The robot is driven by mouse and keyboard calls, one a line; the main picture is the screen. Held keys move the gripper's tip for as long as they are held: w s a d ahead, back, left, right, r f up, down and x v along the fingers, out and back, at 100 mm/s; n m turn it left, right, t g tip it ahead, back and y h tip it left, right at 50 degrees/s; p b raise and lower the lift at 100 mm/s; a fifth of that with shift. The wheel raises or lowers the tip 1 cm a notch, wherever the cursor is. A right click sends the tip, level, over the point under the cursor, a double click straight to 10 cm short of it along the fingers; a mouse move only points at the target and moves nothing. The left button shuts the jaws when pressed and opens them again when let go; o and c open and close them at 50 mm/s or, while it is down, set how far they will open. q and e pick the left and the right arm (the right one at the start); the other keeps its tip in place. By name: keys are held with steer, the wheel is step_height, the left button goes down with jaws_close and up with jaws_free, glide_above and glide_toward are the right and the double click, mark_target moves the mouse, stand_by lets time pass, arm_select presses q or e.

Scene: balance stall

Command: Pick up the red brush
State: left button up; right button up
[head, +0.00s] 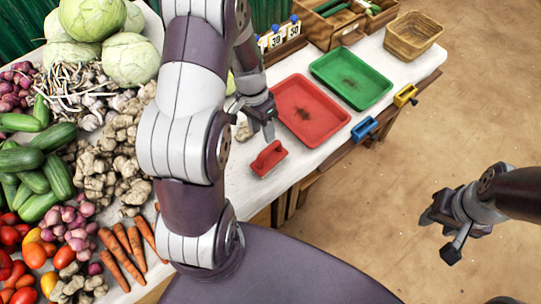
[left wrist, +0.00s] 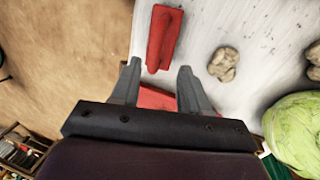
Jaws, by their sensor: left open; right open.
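The red brush (head: 269,158) lies on the white tabletop near its front edge, just in front of the red tray (head: 303,139). In the left wrist view, the brush (left wrist: 163,38) lies ahead of the open fingers, apart from them. My left gripper (head: 264,130) is open and empty, pointing down just behind the brush in the head view. It also shows in the left wrist view (left wrist: 158,70), with part of the red tray between its fingers. My right gripper (head: 437,225) is open and empty over the floor, right of the table.
A green tray (head: 351,80) stands beyond the red tray. A blue brush (head: 364,129) and a yellow brush (head: 405,95) are at the front edge. A basket (head: 412,36) stands at the far corner. Vegetables, including cabbages (head: 130,60) and carrots (head: 120,255), crowd the left side.

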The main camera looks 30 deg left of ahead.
mark_target(265, 150)
arm_select(q)
steer(key=x, duration=0.8)
steer(key=shift+s+d+f, duration=0.1)
steer(key=shift+s+d, duration=0.1)
steer(key=shift+s, duration=0.35)
jaws_close()
